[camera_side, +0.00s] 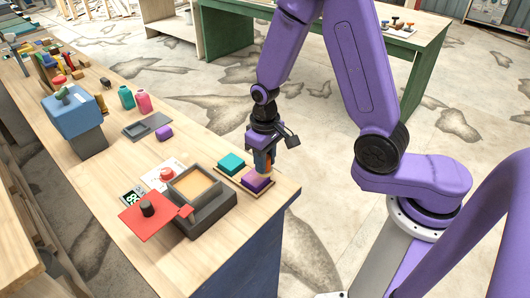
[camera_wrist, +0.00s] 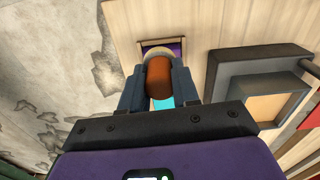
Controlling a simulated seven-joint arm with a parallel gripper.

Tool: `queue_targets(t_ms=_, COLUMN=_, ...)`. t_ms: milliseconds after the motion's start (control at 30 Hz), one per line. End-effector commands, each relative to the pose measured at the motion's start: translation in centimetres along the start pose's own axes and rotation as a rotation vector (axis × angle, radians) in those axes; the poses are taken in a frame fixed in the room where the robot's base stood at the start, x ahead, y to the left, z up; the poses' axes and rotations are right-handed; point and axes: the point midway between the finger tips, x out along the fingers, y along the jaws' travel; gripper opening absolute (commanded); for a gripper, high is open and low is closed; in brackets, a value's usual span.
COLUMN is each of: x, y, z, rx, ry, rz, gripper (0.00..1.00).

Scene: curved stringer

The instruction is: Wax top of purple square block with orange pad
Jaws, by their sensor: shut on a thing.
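My gripper (camera_side: 263,158) is shut on the orange pad (camera_side: 267,167), seen in the wrist view as a brown-orange rounded handle (camera_wrist: 158,77) with a pale rim between the fingers. The pad is right over or at the back part of the purple square block (camera_side: 258,182); I cannot tell whether they touch. In the wrist view the purple block (camera_wrist: 175,45) is largely hidden behind the pad. A teal square block (camera_side: 231,162) sits to its left on the same wooden tray and shows as a cyan strip (camera_wrist: 164,103) between my fingers.
A dark grey box with a tan inside (camera_side: 217,206) stands close on the left, with a red lid with a black knob (camera_side: 150,217) beside it. The table edge is close on the right.

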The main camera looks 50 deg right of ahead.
Motion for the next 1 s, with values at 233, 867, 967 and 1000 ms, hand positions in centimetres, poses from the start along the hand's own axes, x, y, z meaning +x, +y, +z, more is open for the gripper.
queue_targets(t_ms=233, x=2.3, y=0.0, z=0.1, rx=-0.002, ry=-0.003, rz=0.000, gripper=0.06)
queue_targets(t_ms=867, x=4.4, y=0.3, z=-4.3, rx=0.000, ry=0.001, rz=0.000, gripper=0.02)
queue_targets(t_ms=967, x=4.5, y=0.3, z=-5.1, rx=0.000, ry=0.001, rz=0.000, gripper=0.02)
queue_targets(t_ms=1000, x=4.5, y=0.3, z=-5.4, rx=0.000, ry=0.001, rz=0.000, gripper=0.02)
